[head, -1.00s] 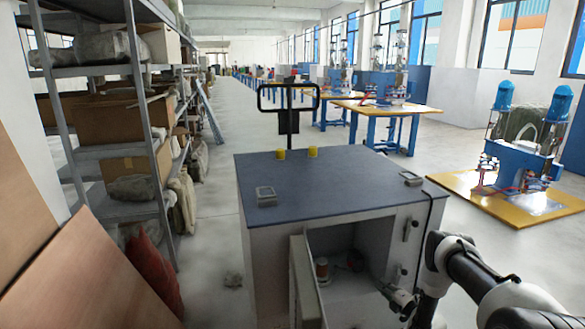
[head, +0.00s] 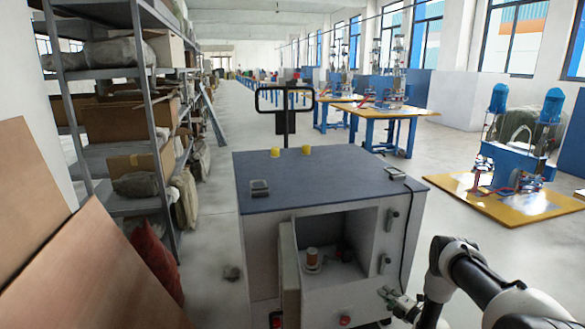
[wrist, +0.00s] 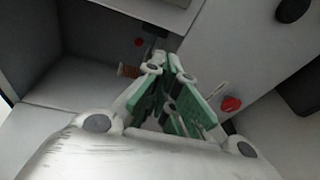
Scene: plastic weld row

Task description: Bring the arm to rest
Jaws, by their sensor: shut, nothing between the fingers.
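My gripper (head: 401,302) is at the lower right of the head view, in front of the cabinet's right front side, below and right of its open compartment. In the wrist view my gripper (wrist: 171,62) shows green-padded fingers drawn together with nothing held. My arm reaches in from the right edge. The cabinet (head: 262,240) is a grey box with a dark blue top. Whether the fingers touch its front cannot be told.
The cabinet door (head: 289,275) stands open. A reddish spool (head: 312,258) sits inside the compartment and shows in the wrist view (wrist: 130,71). A red button (wrist: 231,103) is close right of the fingers. Shelving (head: 150,110) and brown boards (head: 90,270) stand left.

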